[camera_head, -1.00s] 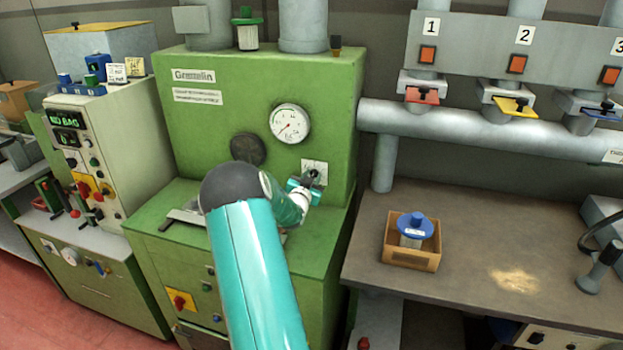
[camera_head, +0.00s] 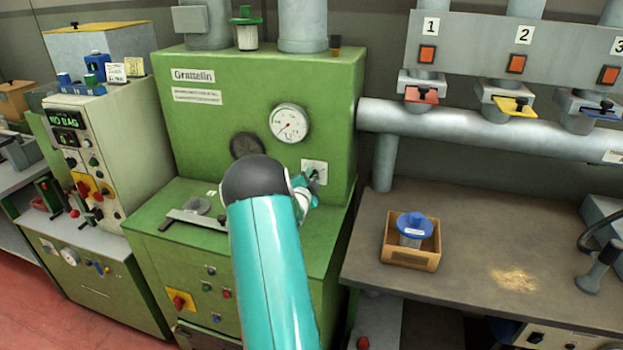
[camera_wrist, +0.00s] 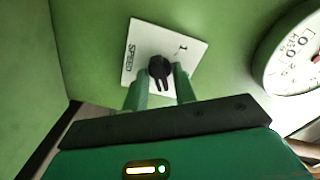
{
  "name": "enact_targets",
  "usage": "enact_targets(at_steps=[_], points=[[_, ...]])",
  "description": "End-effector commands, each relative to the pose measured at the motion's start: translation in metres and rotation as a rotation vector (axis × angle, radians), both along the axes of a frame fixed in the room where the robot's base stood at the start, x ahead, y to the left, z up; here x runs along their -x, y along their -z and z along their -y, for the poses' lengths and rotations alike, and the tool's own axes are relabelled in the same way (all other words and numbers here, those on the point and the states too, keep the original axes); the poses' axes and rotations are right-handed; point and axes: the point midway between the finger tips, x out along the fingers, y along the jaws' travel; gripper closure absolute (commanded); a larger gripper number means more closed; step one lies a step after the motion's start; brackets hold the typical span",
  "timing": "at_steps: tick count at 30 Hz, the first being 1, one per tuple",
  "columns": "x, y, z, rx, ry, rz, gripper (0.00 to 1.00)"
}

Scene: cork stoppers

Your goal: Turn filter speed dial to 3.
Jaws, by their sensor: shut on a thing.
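The filter speed dial (camera_wrist: 160,68) is a black knob on a white plate (camera_wrist: 192,38) marked SPEED in the wrist view. A small numeral 1 shows near one edge of the plate; the other marks are hidden or too small to read, so I cannot tell the setting. My gripper (camera_wrist: 159,78) has its two green fingers on either side of the knob and is shut on it. In the head view the plate (camera_head: 308,164) is on the front of the green Grattelin machine (camera_head: 250,120), and my gripper (camera_head: 308,187) is at it, partly hidden by my arm.
A round white gauge (camera_head: 289,123) is on the machine up and left of the dial. A dark round cap (camera_head: 246,145) is further left. A green ledge (camera_head: 160,200) lies below. At right, a workbench (camera_head: 460,230) holds a wooden box (camera_head: 412,262) with a blue-topped filter.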

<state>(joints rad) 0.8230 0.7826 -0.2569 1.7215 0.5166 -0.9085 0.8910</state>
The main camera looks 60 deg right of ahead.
Motion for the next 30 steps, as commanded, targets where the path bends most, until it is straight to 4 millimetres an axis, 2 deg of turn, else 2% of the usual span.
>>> enact_targets(at_steps=[16, 17, 18, 26, 30], points=[[0.0005, 0.0005, -0.0003, -0.006, 0.001, 0.031, 0.96], [0.0005, 0.0005, -0.0003, -0.006, 0.001, 0.031, 0.71], [0.0005, 0.0005, -0.0003, -0.006, 0.001, 0.031, 0.65], [0.0002, 0.0003, -0.0004, -0.006, 0.001, 0.030, 0.65], [0.0010, -0.0003, -0.0074, -0.005, 0.000, 0.032, 0.65]])
